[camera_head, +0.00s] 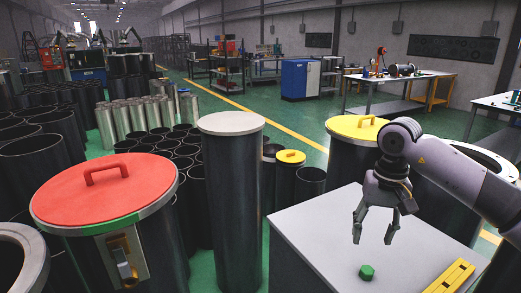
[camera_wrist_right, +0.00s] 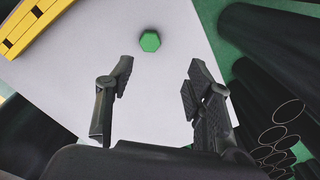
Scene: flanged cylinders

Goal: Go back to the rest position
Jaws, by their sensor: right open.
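My right gripper (camera_head: 374,232) is open and empty above a white-topped table (camera_head: 330,226). It points down, with clear space between its fingers. In the wrist view the two fingers of the right gripper (camera_wrist_right: 160,105) are apart with only the table top behind them. A small green hexagonal piece (camera_head: 367,272) lies on the table below the gripper. It also shows in the wrist view (camera_wrist_right: 150,41), beyond the fingertips. My left gripper is not in either view.
A yellow slotted block (camera_head: 450,277) lies at the table's right. A cylinder with a red handled lid (camera_head: 105,192) stands at left, a tall light-topped cylinder (camera_head: 232,200) in the middle. A yellow-lidded cylinder (camera_head: 357,128) stands behind the gripper. Several dark open cylinders crowd the left.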

